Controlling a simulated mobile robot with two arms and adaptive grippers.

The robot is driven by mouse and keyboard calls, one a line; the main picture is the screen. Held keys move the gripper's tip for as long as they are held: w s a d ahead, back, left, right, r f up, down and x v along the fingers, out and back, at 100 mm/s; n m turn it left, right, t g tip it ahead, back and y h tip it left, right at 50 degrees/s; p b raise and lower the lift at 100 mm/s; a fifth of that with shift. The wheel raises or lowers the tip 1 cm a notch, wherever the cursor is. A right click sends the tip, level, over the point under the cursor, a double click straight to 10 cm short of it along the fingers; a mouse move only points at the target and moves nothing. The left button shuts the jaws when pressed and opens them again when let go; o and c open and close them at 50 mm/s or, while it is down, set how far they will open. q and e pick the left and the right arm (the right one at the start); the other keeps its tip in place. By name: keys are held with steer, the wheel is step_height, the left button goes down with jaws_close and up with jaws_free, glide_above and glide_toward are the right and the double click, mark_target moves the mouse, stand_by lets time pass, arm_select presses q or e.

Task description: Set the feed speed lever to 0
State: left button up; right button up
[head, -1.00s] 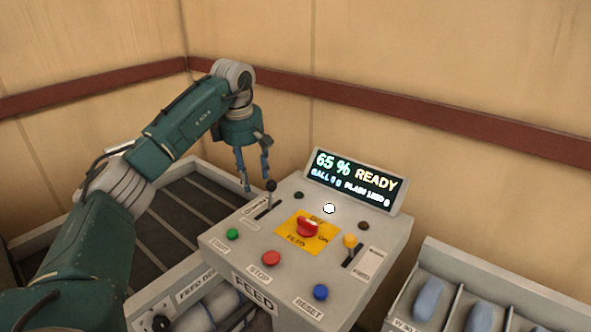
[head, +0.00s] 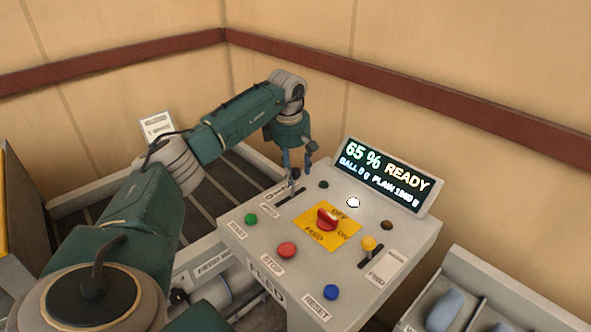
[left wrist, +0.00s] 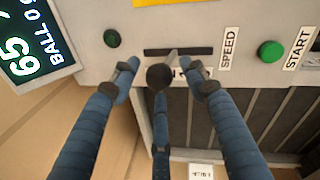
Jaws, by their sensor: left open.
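The feed speed lever (left wrist: 160,77) has a round black knob and stands in a dark slot in the panel, beside the SPEED label (left wrist: 228,48) in the left wrist view. My left gripper (left wrist: 163,70) is open, with its blue fingers spread around the knob and a visible gap on both sides. In the head view my left gripper (head: 298,165) hangs over the lever slot (head: 289,197) at the panel's back left and partly hides the lever. The number at the slot's end is mostly covered. My right gripper is out of view.
The display (head: 387,178) reads 65 % READY. A red knob on a yellow plate (head: 343,238), green START (head: 251,219), red STOP (head: 287,250) and blue RESET (head: 331,292) buttons, and a yellow-knobbed lever (head: 369,243) share the panel. A compartment tray (head: 452,272) stands at right.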

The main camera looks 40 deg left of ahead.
arm_select(q)
steer(key=shift+w+f, duration=0.2)
steer(key=shift+f, duration=0.9)
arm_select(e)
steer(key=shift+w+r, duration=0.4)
arm_select(q)
jaws_close()
steer(key=shift+a, duration=0.1)
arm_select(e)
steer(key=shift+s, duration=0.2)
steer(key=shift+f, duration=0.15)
